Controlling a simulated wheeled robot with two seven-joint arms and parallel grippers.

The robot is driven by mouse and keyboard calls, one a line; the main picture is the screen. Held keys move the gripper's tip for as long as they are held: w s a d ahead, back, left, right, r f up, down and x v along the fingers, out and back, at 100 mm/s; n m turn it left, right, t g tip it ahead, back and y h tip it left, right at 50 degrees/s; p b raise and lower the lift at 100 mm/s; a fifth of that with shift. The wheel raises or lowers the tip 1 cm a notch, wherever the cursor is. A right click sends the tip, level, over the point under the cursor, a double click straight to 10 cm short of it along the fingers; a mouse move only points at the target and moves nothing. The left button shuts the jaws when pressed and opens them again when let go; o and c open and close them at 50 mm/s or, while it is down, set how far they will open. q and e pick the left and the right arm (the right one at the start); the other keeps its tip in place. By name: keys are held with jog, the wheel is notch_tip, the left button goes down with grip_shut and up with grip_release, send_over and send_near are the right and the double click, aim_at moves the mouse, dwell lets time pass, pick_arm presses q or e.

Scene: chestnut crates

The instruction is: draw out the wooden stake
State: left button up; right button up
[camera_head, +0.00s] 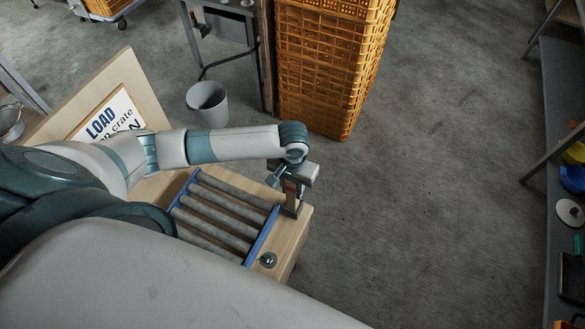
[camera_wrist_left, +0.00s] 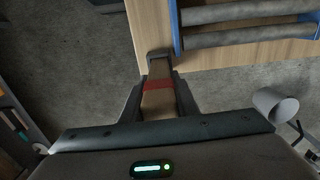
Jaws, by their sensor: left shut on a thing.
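The wooden stake (camera_head: 291,188) stands at the corner of the wooden roller bench (camera_head: 289,232). In the left wrist view the stake (camera_wrist_left: 157,103) has a red band and runs between my fingers towards a dark fitting (camera_wrist_left: 159,54) at the bench edge. My left gripper (camera_head: 289,184) is shut on the stake from above; its two dark fingers also show in the left wrist view (camera_wrist_left: 158,92), one on each side. I cannot tell whether the stake's lower end is still seated in the fitting. My right gripper is not in view.
Grey rollers (camera_head: 222,212) in a blue frame lie beside the stake. A round metal piece (camera_head: 268,260) sits on the bench. A LOAD sign board (camera_head: 109,117) stands behind. A grey bin (camera_head: 207,105) and stacked orange crates (camera_head: 322,70) stand beyond.

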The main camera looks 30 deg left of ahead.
pick_arm(q)
jog(key=o, duration=1.2)
jog(key=shift+o, duration=0.2)
jog(key=shift+r, duration=0.1)
notch_tip(320, 180, up, 16)
jog(key=b, duration=0.3)
jog(key=shift+b, duration=0.3)
jog(key=shift+r, duration=0.65)
jog(key=shift+d, duration=0.15)
